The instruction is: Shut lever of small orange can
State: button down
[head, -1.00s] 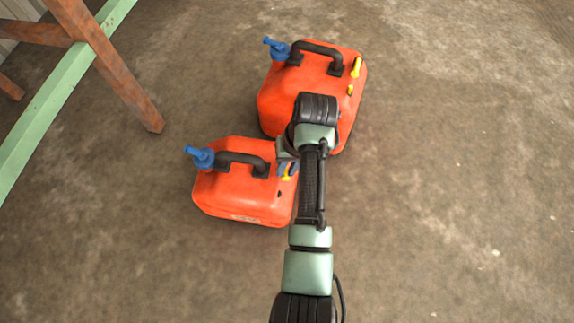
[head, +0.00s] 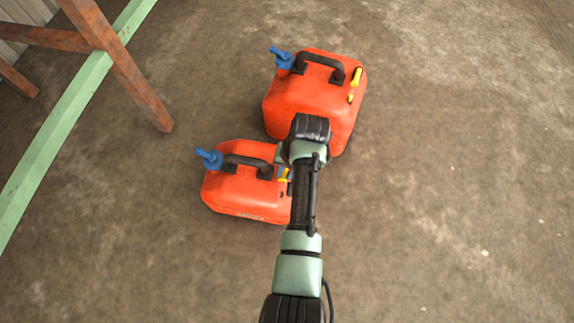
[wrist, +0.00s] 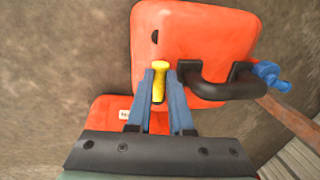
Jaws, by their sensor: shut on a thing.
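The small orange can (head: 240,195) stands on the floor with a black handle and a blue spout (head: 209,158). It also shows in the wrist view (wrist: 195,35). Its yellow lever (wrist: 160,80) sits on the can's top beside the handle, and a bit of it shows in the head view (head: 283,175). My gripper (wrist: 159,78) has its two blue fingers shut on the lever, one on each side of it. In the head view my arm hides the can's right end and most of the gripper.
A larger orange can (head: 300,100) with a blue spout and a yellow lever (head: 356,78) stands just behind the small one, partly behind my arm. A rusty trestle leg (head: 125,75) and a green beam (head: 60,120) are at the left. The floor to the right is clear.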

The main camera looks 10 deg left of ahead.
jog(key=shift+w, duration=0.1)
jog(key=c, duration=0.8)
grip_release()
jog(key=shift+r, duration=0.1)
jog(key=r+p, duration=0.2)
jog(key=r, duration=0.2)
jog(key=d+r+p, duration=0.1)
jog(key=r+p, duration=0.2)
jog(key=r, duration=0.1)
jog(key=d+r+p, duration=0.1)
jog(key=r+p, duration=0.2)
jog(key=r, duration=0.1)
jog(key=shift+d+r, duration=0.25)
jog(key=shift+r, duration=0.05)
